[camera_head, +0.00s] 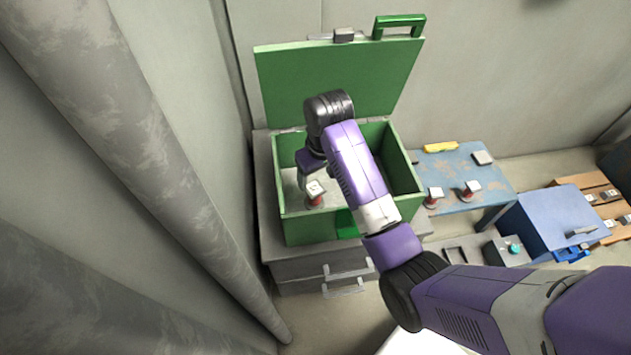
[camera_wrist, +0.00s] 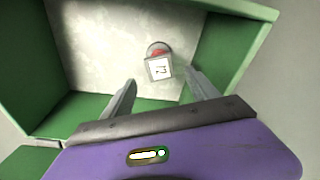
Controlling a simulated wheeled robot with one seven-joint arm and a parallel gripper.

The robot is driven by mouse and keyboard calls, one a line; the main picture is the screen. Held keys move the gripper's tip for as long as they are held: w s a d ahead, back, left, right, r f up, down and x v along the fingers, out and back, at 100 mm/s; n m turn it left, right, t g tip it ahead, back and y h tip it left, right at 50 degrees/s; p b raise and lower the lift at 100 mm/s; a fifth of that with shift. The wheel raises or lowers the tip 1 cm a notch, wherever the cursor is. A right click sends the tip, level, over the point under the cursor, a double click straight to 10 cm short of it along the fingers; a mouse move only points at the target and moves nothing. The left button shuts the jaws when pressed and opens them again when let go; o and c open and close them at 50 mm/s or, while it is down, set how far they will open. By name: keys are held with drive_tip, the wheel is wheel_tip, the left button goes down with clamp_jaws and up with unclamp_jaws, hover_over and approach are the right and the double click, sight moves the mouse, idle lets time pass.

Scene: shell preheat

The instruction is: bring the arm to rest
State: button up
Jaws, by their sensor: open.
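My gripper (camera_wrist: 160,95) is open and points down into the green box, seen in the wrist view. In the head view my purple arm reaches over the box and partly hides its inside. The open green box (camera_head: 309,232) stands on a grey drawer cabinet with its lid (camera_head: 335,80) raised at the back. A red piece with a white marked tag (camera_head: 316,188) stands on the pale box floor. In the wrist view this tagged piece (camera_wrist: 159,68) lies beyond the fingertips, with a gap between; nothing shows held between the fingers.
A blue table (camera_head: 460,165) to the right bears two similar red tagged pieces, a yellow block (camera_head: 440,147) and a grey block (camera_head: 482,157). A blue box (camera_head: 553,220) and a wooden pallet (camera_head: 590,200) are further right. Large grey pipes (camera_head: 150,150) run along the left.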

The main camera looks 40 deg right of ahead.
drive_tip(key=shift+s+r, duration=0.15)
drive_tip(key=shift+r, duration=0.55)
drive_tip(key=w+r+t+h, duration=0.3)
drive_tip(key=w+r+t, duration=0.4)
drive_tip(key=t, duration=0.2)
drive_tip(key=s+a+r+t+y+p, duration=0.1)
drive_tip(key=s+a+r, duration=0.3)
drive_tip(key=s, duration=0.9)
drive_tip(key=s+a+r+n+t+y+p, duration=0.1)
drive_tip(key=s+a+r, duration=0.3)
drive_tip(key=s, duration=0.9)
drive_tip(key=s+a+r+n+t+y+p, duration=0.1)
drive_tip(key=s+a+r+t+p, duration=0.1)
drive_tip(key=s+a, duration=0.5)
drive_tip(key=p+v, duration=0.1)
drive_tip(key=v, duration=0.5)
drive_tip(key=shift+a, duration=0.15)
